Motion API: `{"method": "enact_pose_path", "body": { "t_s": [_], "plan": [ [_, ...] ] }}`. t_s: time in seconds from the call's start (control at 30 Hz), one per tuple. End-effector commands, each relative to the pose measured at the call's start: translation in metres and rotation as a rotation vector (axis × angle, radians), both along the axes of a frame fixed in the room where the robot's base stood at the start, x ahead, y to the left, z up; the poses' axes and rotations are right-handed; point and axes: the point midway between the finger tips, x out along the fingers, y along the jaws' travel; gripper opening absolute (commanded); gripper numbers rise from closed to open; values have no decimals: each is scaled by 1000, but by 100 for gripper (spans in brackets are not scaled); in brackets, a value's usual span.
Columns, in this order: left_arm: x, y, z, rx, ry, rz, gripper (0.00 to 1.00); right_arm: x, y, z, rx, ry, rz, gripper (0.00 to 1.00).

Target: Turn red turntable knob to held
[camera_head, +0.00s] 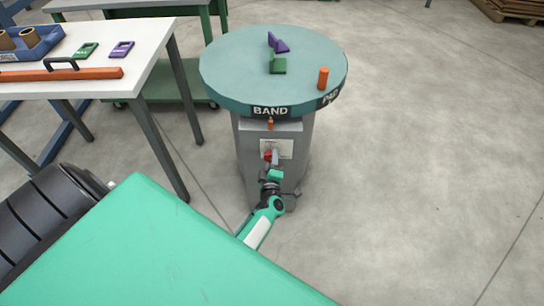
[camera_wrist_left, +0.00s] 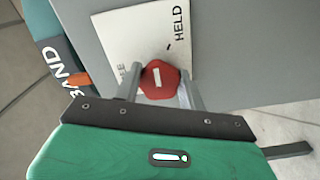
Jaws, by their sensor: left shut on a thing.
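The red turntable knob (camera_wrist_left: 158,80) sits on a pale label plate (camera_wrist_left: 135,35) on the grey pedestal. It also shows as a small red spot in the head view (camera_head: 268,156). It has a white bar, roughly upright in the left wrist view. "HELD" is printed on the plate above and to the right of the knob; a partly hidden word ending in "EE" is to its left. My left gripper (camera_wrist_left: 160,92) has one finger on each side of the knob and is shut on it. My right gripper is not in view.
The round teal turntable (camera_head: 225,75) tops the pedestal (camera_head: 290,140), with a purple piece (camera_head: 279,44), a green piece (camera_head: 278,66) and an orange peg (camera_head: 323,78) on it. A white table (camera_head: 120,45) stands at the left.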

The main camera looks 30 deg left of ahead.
Motion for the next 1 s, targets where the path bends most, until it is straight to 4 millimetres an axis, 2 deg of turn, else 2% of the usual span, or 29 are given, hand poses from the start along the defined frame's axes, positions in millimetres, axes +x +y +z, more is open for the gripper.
{"method": "enact_pose_path", "body": {
  "t_s": [0.3,0.5,1.0],
  "plan": [
    [0,-1,0,230,145,-3,18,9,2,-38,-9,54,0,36],
    [-1,-1,-2,334,209,-3,18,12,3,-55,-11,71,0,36],
    [-1,0,-4,430,267,-3,18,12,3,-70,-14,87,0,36]
  ]
}}
